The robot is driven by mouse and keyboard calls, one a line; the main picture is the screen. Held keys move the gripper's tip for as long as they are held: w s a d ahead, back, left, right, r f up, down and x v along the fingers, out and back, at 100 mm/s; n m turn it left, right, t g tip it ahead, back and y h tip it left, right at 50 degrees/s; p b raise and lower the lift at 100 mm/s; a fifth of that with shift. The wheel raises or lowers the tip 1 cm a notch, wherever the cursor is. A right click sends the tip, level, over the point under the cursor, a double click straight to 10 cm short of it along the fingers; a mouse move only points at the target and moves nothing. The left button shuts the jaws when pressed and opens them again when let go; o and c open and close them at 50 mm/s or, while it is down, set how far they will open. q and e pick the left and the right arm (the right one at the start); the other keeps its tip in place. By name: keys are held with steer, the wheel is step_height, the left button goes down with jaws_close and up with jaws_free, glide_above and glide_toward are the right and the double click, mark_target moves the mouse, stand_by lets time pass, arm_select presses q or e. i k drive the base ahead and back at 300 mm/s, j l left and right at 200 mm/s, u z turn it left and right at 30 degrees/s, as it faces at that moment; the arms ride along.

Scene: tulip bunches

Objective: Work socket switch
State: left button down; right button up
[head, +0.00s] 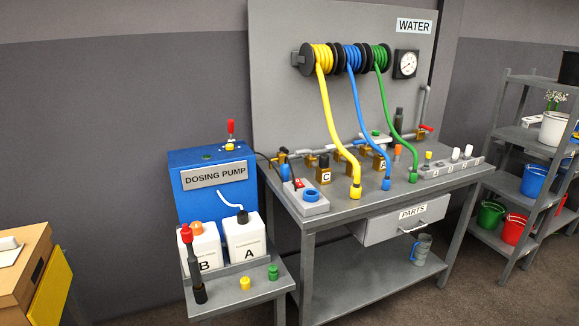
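A grey block (312,207) sits on the left front corner of the metal workbench (330,222). It carries a small red switch (298,183) on a pale base at its back left and a round blue ring (311,194), apparently a socket. Which way the switch is set is too small to tell. A black cable (262,157) runs from the dosing pump side toward the block; its end is hard to make out. Neither of my grippers is in view.
A blue dosing pump (213,155) stands left of the bench, with white canisters A (246,240) and B (203,243) on its shelf. Yellow, blue and green hoses hang over the bench from reels. A shelf rack (510,180) stands right. Free floor lies before the bench.

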mark_target(299, 183)
steer(key=i+l+u, duration=0.1)
steer(key=i+l, duration=0.15)
steer(key=i+l+u, duration=0.1)
steer(key=i+l, duration=0.2)
steer(key=i+l+u, duration=0.1)
steer(key=i+l, duration=0.15)
steer(key=i+l+u, duration=0.1)
steer(key=l, duration=0.3)
steer(key=i+l+u, duration=0.1)
steer(key=i+l, duration=0.25)
steer(key=i+l+u, duration=0.1)
steer(key=l, duration=0.25)
steer(key=i+l+u, duration=0.1)
steer(key=i+l, duration=0.2)
steer(key=i+l+u, duration=0.1)
steer(key=l, duration=0.4)
steer(key=i, duration=0.1)
